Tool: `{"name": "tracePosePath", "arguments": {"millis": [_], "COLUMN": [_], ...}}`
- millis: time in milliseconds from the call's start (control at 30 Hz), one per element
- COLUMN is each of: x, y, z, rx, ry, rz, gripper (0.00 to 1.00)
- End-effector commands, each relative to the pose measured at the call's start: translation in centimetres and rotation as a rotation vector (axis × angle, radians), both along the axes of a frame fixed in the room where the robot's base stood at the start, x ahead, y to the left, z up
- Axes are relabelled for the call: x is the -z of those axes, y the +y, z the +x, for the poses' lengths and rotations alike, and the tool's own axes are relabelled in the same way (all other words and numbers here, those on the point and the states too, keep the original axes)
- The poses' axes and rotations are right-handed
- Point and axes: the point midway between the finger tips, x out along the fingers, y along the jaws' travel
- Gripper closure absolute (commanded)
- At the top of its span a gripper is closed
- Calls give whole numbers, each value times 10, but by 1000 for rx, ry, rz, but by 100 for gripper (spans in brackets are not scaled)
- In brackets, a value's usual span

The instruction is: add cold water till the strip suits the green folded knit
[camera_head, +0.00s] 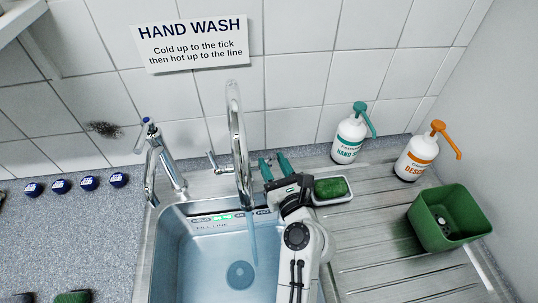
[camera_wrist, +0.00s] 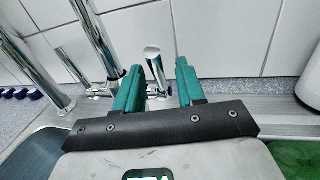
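The sink (camera_head: 160,270) holds bluish water, and a stream (camera_head: 254,240) falls from the tall chrome tap (camera_head: 234,130). A strip (camera_head: 222,217) on the sink's back wall has a bright green segment; its other markings are too small to read. Fill-line lettering is just below it. My gripper (camera_head: 276,167) is behind the sink, right of the tap. Its teal fingers are apart in the wrist view (camera_wrist: 158,88), with a chrome lever (camera_wrist: 153,62) showing beyond the gap; contact is unclear. A green item (camera_head: 73,297), perhaps the folded knit, is cut off at lower left.
A second tap (camera_head: 158,160) with a blue mark stands at left. A green sponge (camera_head: 330,187) in a dish, two pump bottles (camera_head: 349,138) (camera_head: 416,158) and a green tub (camera_head: 440,222) are at right. A sign (camera_head: 193,42) reads cold to the tick, then hot to the line.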

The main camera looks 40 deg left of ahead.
Motion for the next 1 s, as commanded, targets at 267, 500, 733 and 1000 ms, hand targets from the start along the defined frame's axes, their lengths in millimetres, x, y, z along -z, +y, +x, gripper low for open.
{"name": "tracePosePath", "arguments": {"millis": [267, 500, 733, 1000], "x": [0, 0, 0, 0], "y": [24, 28, 28, 28], "z": [13, 14, 14, 14], "rx": [0, -1, -1, -1], "ry": [1, -1, -1, -1], "rz": [0, 0, 0, 0], "gripper": [61, 61, 68, 94]}}
